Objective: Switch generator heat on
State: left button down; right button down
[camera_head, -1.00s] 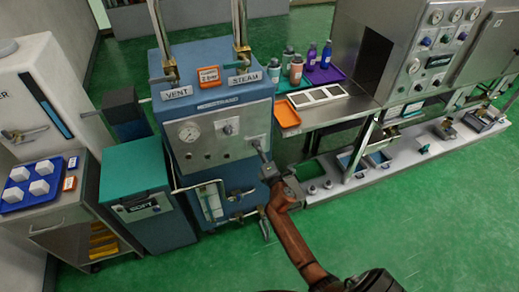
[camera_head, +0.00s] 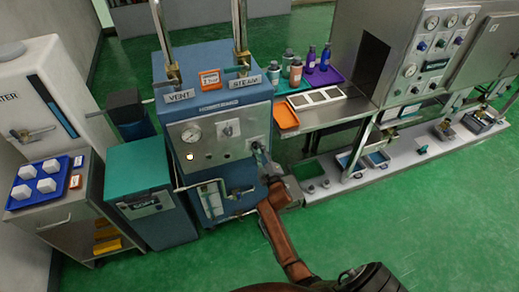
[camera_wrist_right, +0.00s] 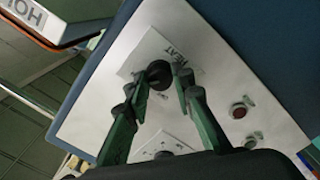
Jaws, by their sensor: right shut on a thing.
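The generator (camera_head: 205,60) is a blue cabinet with VENT and STEAM labels. Its pale front panel carries a round gauge (camera_head: 191,134), a middle knob (camera_head: 226,129) and a small lit lamp (camera_head: 190,156). My right gripper (camera_head: 260,150) is at the right end of this panel and partly hides what it holds. In the right wrist view, my right gripper (camera_wrist_right: 162,85) is shut on the dark round heat knob (camera_wrist_right: 158,73), on a white plate marked HEAT. Another knob (camera_wrist_right: 163,155) and a red lamp (camera_wrist_right: 238,110) show there. My left gripper is out of view.
A teal-topped bin (camera_head: 140,170) and a cart with a blue tray (camera_head: 62,190) of white blocks stand at the left. A steel bench with an orange tray (camera_head: 286,116) and bottles is at the right. Green floor in front is clear.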

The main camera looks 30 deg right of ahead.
jog(key=shift+m+p, duration=0.45)
jog(key=shift+m, duration=0.45)
jog(key=shift+f, duration=0.1)
jog(key=c, duration=1.7)
grip_release()
jog(key=shift+o, duration=0.2)
jog(key=shift+s, duration=0.1)
jog(key=v, duration=1.2)
